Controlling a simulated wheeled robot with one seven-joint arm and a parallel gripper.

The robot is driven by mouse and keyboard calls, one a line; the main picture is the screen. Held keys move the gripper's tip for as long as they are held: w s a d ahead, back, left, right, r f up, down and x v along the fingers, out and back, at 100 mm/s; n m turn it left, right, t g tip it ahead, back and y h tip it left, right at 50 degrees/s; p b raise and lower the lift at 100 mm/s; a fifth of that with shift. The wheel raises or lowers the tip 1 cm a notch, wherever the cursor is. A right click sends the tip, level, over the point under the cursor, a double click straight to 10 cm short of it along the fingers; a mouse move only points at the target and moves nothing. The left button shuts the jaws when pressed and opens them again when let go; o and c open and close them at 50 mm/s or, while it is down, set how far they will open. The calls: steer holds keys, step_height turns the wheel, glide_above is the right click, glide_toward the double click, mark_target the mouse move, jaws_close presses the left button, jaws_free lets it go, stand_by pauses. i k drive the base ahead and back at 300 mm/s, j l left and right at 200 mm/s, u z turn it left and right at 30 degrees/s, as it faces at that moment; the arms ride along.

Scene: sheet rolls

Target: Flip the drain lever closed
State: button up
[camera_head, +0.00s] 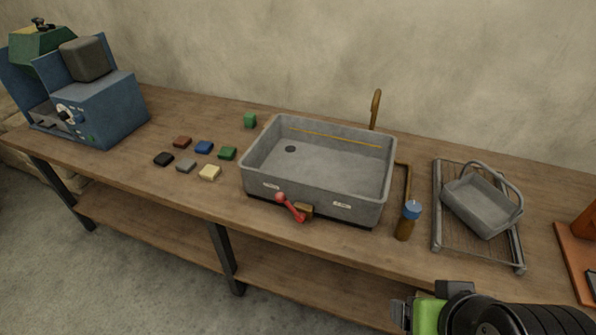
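The drain lever is a red handle with a round knob (290,207) on the front face of a grey sink basin (382,185). It slants from the knob at upper left down to its pivot by a brown block (304,211). A small white label sits on the basin on each side of it; I cannot read them. A dark round drain hole (290,149) shows in the basin floor. My gripper (400,314) is at the bottom right, in front of the bench and well apart from the lever. Its fingers are small here, and I cannot tell their opening.
Left of the basin lie several small coloured blocks (204,147) and a blue machine (100,108). Right of it stand a blue-capped brown bottle (406,222) and a rack (436,207) with a grey basket (482,205). The wooden bench (345,243) has a clear front strip.

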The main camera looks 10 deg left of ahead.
mark_target(293, 208)
steer(key=i+j+u, duration=0.1)
steer(key=u, duration=0.35)
steer(key=i+j+u, duration=0.1)
steer(key=j+u, duration=0.2)
steer(key=u, duration=0.15)
steer(key=i+j+u, duration=0.15)
steer(key=u, duration=0.3)
steer(key=i+j+u, duration=0.1)
steer(key=u, duration=0.35)
steer(key=i+u, duration=0.2)
steer(key=u, duration=0.25)
steer(key=i+u, duration=0.15)
steer(key=u, duration=0.3)
